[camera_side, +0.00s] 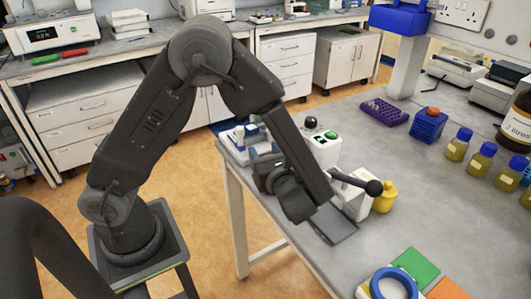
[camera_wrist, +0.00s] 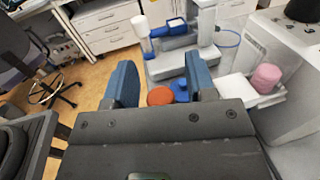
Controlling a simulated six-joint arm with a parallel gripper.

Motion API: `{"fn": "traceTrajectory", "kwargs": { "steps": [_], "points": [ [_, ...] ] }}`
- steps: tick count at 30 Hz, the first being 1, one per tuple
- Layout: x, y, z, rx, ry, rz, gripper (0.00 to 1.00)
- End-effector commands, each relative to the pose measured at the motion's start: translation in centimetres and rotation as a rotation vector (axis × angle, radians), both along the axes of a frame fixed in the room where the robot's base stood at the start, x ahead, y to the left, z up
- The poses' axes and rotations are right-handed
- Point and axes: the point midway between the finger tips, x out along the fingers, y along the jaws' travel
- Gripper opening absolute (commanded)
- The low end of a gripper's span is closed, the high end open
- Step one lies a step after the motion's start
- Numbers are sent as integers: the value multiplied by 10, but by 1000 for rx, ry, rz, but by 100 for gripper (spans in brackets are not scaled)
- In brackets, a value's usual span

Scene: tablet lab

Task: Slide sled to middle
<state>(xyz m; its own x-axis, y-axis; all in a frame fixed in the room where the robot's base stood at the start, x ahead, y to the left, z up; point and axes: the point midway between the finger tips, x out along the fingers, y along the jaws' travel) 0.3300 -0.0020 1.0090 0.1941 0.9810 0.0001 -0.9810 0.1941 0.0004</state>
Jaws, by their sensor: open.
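My gripper (camera_wrist: 160,68) is open, its two blue-grey fingers apart with no object clearly held. In the wrist view an orange-red round piece (camera_wrist: 160,96) and a blue round piece (camera_wrist: 180,90) show between and beyond the fingers, partly hidden by them. I cannot tell whether they touch a finger. A white part with a pink cylinder (camera_wrist: 267,78) is to the right, beside a large white housing (camera_wrist: 285,48). In the side view my gripper (camera_side: 263,150) is at the table's near left corner, beside a white machine (camera_side: 322,150). I cannot make out which part is the sled.
A black-knobbed lever (camera_side: 372,187) and a yellow bottle (camera_side: 385,197) stand right of the machine. A blue-and-white device (camera_wrist: 180,50) is beyond the fingers. A purple rack (camera_side: 384,112) and blue box (camera_side: 428,125) are farther back. The table's centre (camera_side: 425,190) is clear.

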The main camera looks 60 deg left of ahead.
Motion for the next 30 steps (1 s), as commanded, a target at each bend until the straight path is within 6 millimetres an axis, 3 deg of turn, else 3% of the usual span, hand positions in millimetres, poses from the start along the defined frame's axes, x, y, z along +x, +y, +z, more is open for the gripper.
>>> {"fn": "traceTrajectory", "kwargs": {
  "steps": [5,21,30],
  "points": [
    [0,0,0,0,0,0,51],
    [0,0,0,0,0,0,0],
    [0,-5,0,0,-1,-2,0]
  ]
}}
